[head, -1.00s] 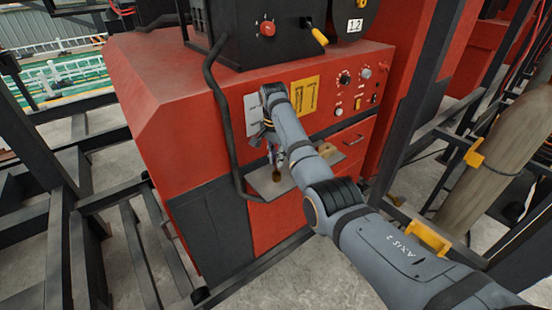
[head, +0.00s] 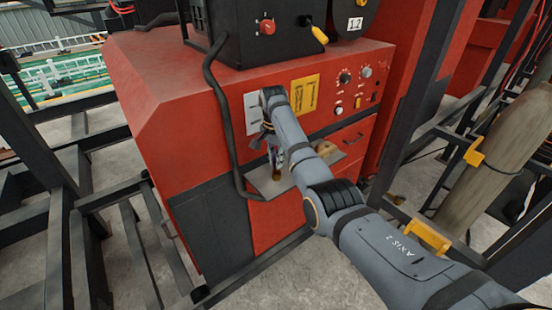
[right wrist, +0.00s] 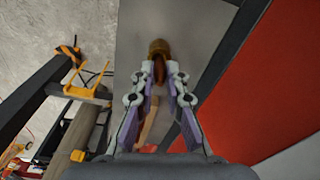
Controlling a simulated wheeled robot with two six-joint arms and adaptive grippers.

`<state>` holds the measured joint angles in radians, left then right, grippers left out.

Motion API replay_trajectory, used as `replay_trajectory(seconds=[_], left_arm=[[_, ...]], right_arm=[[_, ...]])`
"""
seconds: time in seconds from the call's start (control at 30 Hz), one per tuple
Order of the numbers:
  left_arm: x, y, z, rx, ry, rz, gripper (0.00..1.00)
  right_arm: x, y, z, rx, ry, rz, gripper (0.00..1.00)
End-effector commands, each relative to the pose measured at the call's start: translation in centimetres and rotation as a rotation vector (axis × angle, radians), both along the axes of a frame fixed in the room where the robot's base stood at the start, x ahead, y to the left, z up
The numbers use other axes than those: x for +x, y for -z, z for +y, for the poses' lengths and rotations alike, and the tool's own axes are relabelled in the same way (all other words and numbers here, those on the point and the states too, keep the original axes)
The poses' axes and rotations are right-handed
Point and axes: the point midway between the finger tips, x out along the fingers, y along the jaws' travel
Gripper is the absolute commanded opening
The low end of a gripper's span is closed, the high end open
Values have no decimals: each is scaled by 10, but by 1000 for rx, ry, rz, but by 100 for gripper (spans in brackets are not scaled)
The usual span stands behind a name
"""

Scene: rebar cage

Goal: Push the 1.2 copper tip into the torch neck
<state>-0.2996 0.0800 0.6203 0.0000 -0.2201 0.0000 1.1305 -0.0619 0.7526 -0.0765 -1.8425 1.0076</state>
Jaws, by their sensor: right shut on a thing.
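My right gripper (head: 275,163) hangs over the left part of a small grey metal shelf (head: 266,187) on the front of the red machine. In the right wrist view the gripper (right wrist: 159,78) is shut on a slim copper-coloured piece, which looks like the copper tip (right wrist: 160,68). A brownish round end (right wrist: 159,47) shows just past the fingertips. I cannot tell whether it belongs to the tip or to a separate part. The torch neck cannot be made out clearly. A tan, handle-like piece (right wrist: 148,122) lies on the shelf, partly hidden between the fingers. My left gripper is not in view.
The red machine (head: 150,95) has knobs and a yellow label (head: 305,95) above the shelf. A black cable (head: 222,120) hangs at the shelf's left. Dark steel frames stand on both sides, with a gas cylinder (head: 490,165) at right. The shelf's right part holds a tan object (head: 326,149).

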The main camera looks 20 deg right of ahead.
Motion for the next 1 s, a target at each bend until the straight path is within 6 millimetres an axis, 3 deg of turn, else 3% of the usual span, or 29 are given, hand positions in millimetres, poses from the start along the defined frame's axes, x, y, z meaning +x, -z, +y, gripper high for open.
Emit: replay_trajectory(seconds=[0.73, 0.77, 0.8, 0.93, 1.0], left_arm=[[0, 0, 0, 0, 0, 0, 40], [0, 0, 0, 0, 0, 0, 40], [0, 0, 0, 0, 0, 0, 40], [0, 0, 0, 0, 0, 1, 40], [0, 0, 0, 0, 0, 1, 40]], right_arm=[[0, 19, 0, -1, 0, 1, 0], [0, 19, 0, -1, 0, 1, 14], [0, 19, 0, -1, 0, 1, 19], [0, 19, 0, -1, 0, 1, 37], [0, 19, 0, -1, 0, 1, 39]])
